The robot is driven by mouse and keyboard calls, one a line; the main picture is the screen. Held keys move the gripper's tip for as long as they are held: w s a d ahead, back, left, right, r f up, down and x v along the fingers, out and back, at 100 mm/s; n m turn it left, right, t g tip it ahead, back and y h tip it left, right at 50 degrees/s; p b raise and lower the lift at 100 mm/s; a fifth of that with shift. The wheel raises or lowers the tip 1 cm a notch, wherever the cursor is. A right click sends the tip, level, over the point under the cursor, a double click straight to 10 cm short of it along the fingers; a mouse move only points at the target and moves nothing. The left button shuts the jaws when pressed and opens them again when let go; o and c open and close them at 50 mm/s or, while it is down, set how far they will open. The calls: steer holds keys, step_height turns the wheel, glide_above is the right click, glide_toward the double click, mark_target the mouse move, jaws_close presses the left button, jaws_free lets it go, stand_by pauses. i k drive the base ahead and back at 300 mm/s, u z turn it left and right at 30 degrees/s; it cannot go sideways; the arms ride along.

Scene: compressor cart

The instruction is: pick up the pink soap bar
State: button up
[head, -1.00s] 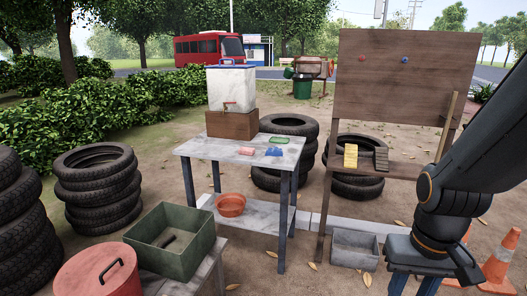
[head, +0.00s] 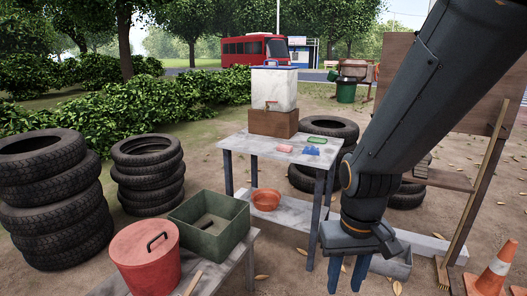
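The pink soap bar (head: 284,148) lies on the grey top of a small table (head: 243,143) with dark legs, in front of a brown wooden box. A blue item (head: 311,151) lies just to its right, and a green dish (head: 317,140) lies behind that. My gripper (head: 347,276) points down at the lower middle right of the head view, its two blue fingers apart with nothing seen between them. It is below and right of the soap in the picture, clear of it.
A white water container (head: 274,88) stands on the brown box (head: 273,122). An orange bowl (head: 266,199) is on the lower shelf. A green bin (head: 209,224) and a red lidded bucket (head: 146,258) are at the front left. Tyre stacks (head: 148,172) stand around. A traffic cone (head: 493,273) is at right.

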mark_target(281, 147)
steer(key=z, duration=0.65)
steer(key=i, duration=2.6)
steer(key=u, duration=0.4)
